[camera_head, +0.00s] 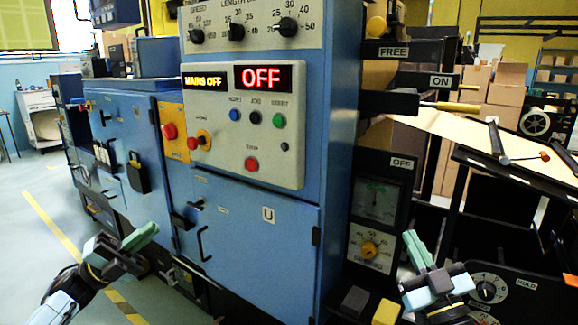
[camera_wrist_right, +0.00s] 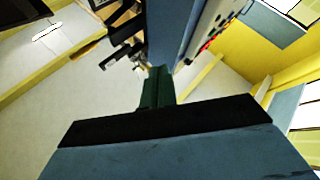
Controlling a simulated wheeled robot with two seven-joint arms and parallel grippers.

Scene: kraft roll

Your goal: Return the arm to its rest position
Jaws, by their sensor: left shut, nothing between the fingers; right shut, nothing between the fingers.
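My left gripper (camera_head: 141,238) is at the lower left in the head view, in front of the blue machine cabinet (camera_head: 262,245). Its green fingers are together and hold nothing. My right gripper (camera_head: 414,246) is at the lower right, pointing up in front of the black gauge panel. Its green fingers are together and empty. In the right wrist view its fingers (camera_wrist_right: 158,84) show as one closed dark green block, with the machine's blue side beyond them. Both grippers look apart from the machine, though exact distances are hard to tell.
The control panel (camera_head: 245,120) shows MAINS OFF and OFF, with several buttons and knobs. A brown paper sheet (camera_head: 480,135) lies at right. Open floor (camera_head: 30,220) is at left.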

